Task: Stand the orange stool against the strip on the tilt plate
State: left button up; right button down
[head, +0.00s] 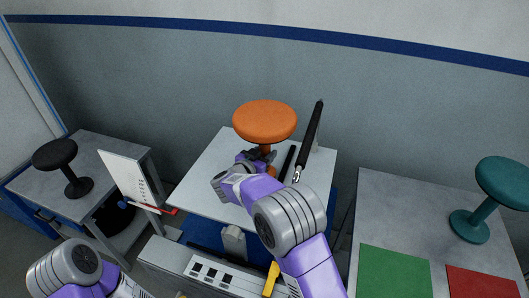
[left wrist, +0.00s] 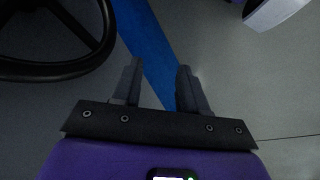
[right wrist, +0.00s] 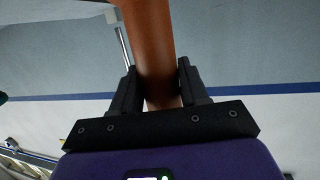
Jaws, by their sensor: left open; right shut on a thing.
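The orange stool (head: 265,121) is upright over the pale tilt plate (head: 200,190) in the head view. My right gripper (head: 264,157) is shut on the stool's stem, just under the round seat. The stem (right wrist: 155,50) also shows between the fingers in the right wrist view. The stool's foot is mostly hidden by my right arm, so I cannot tell whether it touches the plate. A dark strip (head: 288,161) lies on the plate just right of the stool. My left gripper (left wrist: 155,85) is open and empty above the floor.
A black stool (head: 77,187) stands on the left table, near a white board (head: 134,177). A teal stool (head: 470,226) stands on the right table, behind green (head: 394,272) and red (head: 482,283) squares. A black cylinder (head: 312,133) slants up at the plate's right side.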

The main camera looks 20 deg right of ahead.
jog(key=shift+r, duration=0.1)
jog(key=c, duration=1)
grip_release()
jog(key=shift+f, duration=0.3)
jog(key=o, duration=0.4)
jog(key=shift+o, duration=0.2)
jog(key=shift+r, duration=0.1)
jog(key=shift+r, duration=0.15)
jog(key=p+v, duration=0.2)
jog(key=v, duration=1)
jog(key=shift+p, duration=0.3)
